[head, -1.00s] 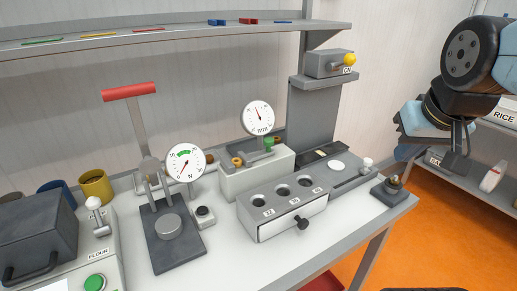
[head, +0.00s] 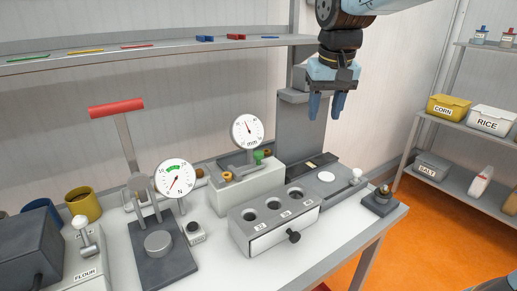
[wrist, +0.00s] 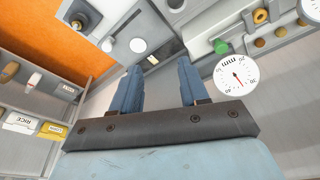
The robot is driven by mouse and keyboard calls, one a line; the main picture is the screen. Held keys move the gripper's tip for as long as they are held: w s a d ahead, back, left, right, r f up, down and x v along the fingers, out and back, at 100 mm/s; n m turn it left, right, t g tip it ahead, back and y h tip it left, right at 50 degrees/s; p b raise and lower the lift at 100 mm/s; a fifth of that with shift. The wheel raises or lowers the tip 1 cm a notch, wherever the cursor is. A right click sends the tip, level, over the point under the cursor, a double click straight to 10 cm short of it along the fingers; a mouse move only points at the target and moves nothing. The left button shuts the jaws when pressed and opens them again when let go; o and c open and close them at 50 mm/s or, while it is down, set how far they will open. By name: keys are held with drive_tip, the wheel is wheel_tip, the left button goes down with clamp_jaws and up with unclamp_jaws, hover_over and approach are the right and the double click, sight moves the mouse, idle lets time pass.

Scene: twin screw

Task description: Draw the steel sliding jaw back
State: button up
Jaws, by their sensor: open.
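The gauge fixture (head: 262,179) is a pale block on the bench with a round mm dial (head: 247,130) above it. A grey metal piece (head: 237,162) on its top, between a brass knob (head: 227,177) and a green knob (head: 258,156), looks like the steel sliding jaw; its exact outline is unclear. The dial shows in the wrist view (wrist: 237,73), with the green knob (wrist: 221,46) beside it. My gripper (head: 326,116) is open and empty, fingers pointing down, above and to the right of the fixture. It touches nothing.
A grey upright column (head: 299,135) stands behind my gripper. A three-hole block (head: 275,220) with a black knob sits in front of the fixture. A lever press (head: 157,244) with an N dial stands left. A wall shelf (head: 160,50) runs above the bench.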

sight(259, 152)
drive_tip(key=w+a+f+n+g, duration=0.1)
drive_tip(key=w+a, duration=0.4)
drive_tip(key=a, duration=0.2)
drive_tip(key=w+a+f+g, duration=0.1)
drive_tip(key=w+a+g, duration=0.1)
drive_tip(key=w+a, duration=0.45)
drive_tip(key=f, duration=0.4)
drive_tip(key=s+a+f, duration=0.1)
drive_tip(key=f, duration=0.9)
drive_tip(key=shift+s+a, duration=0.15)
drive_tip(key=shift+s, duration=0.15)
drive_tip(key=shift+c, duration=0.3)
clamp_jaws()
